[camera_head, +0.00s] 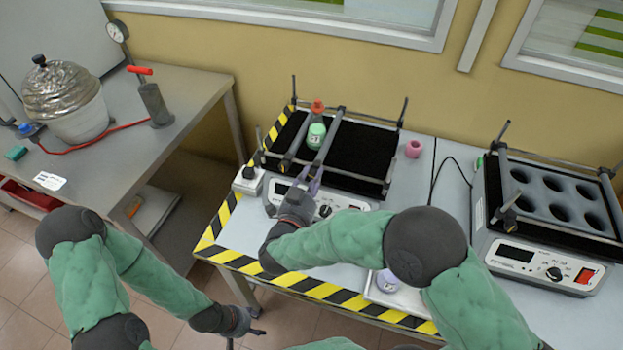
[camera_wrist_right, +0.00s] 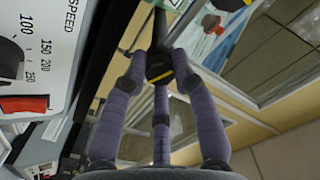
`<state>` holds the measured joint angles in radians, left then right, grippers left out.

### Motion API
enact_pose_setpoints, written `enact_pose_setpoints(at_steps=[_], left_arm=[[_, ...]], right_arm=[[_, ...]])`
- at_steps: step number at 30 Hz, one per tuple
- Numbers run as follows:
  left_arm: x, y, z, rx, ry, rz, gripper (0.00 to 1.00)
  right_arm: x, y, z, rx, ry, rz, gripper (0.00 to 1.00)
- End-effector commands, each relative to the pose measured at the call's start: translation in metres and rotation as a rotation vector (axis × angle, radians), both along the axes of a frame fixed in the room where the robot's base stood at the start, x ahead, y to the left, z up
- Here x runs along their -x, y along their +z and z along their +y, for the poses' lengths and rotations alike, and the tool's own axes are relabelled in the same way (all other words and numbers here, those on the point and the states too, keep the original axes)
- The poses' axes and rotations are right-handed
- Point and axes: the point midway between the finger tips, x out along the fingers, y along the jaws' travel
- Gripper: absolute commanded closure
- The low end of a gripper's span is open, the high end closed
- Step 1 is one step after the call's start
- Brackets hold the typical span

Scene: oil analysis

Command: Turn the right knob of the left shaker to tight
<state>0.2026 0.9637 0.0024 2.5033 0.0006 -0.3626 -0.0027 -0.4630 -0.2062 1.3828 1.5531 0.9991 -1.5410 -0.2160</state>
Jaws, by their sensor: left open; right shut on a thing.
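The left shaker (camera_head: 365,158) has a black platform with metal bars across it and a front panel with a dial (camera_head: 325,211). My right gripper (camera_head: 312,180) is at the front end of the right one of these bars. In the right wrist view its purple fingers (camera_wrist_right: 160,75) are shut around a small black knob (camera_wrist_right: 158,58). The fingers hide most of this knob in the head view. My left gripper (camera_head: 242,322) is open and empty, low in front of the striped table edge.
A second shaker (camera_head: 545,262) with a holed rack stands at the right. A pink object (camera_head: 414,148) lies between the shakers. A purple-topped container (camera_head: 388,281) stands near the front edge, beside my right arm. A side table (camera_head: 200,85) stands at the left.

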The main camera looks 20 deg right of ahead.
Motion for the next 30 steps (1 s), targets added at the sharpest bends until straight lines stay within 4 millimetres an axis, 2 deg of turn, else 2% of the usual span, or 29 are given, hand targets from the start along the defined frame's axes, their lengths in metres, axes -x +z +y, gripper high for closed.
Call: enact_pose_setpoints(at_steps=[1, 18, 30], left_arm=[[0.0, -0.004, 0.0, 0.0, 0.0, 0.0, 0.44], [0.0, -0.036, 0.0, 0.0, 0.0, 0.0, 0.44], [0.0, -0.044, 0.0, 0.0, 0.0, 0.0, 0.44]], right_arm=[[-0.002, 0.005, -0.001, -0.037, -0.003, -0.04, 1.0], [-0.001, 0.005, -0.002, -0.488, -0.003, -0.346, 1.0], [-0.001, 0.005, -0.002, -0.775, -0.002, -0.539, 1.0]])
